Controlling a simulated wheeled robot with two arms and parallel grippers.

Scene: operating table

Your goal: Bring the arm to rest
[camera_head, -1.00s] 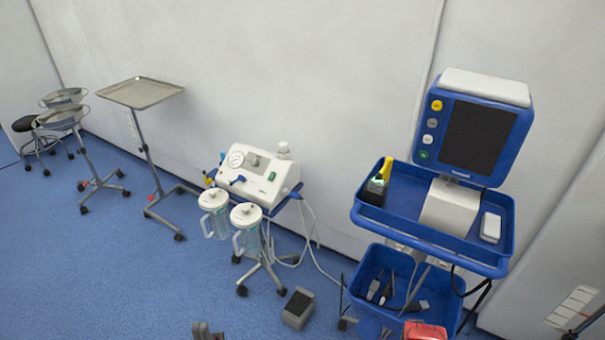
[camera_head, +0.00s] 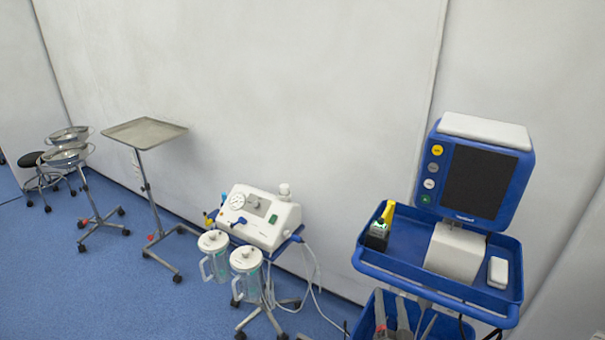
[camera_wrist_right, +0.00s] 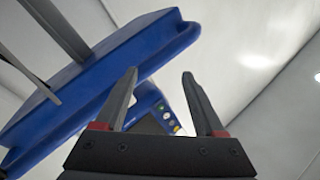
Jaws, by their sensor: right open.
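My right gripper (camera_head: 392,316) shows at the bottom edge of the head view, in front of the lower blue bin of the monitor cart. Its two grey fingers point upward and are apart. In the right wrist view the gripper (camera_wrist_right: 160,88) is open, with nothing between its fingers. Beyond the fingers are the blue monitor's button side (camera_wrist_right: 158,108) and the underside of a blue tray (camera_wrist_right: 85,80). My left gripper is not in view.
The cart's blue upper tray (camera_head: 400,262) carries the monitor (camera_head: 478,178) and a yellow-and-black item (camera_head: 380,230). A white suction machine (camera_head: 262,215) with two canisters stands left of it. A steel tray stand (camera_head: 145,132) is farther left. Blue floor (camera_head: 60,290) is clear at lower left.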

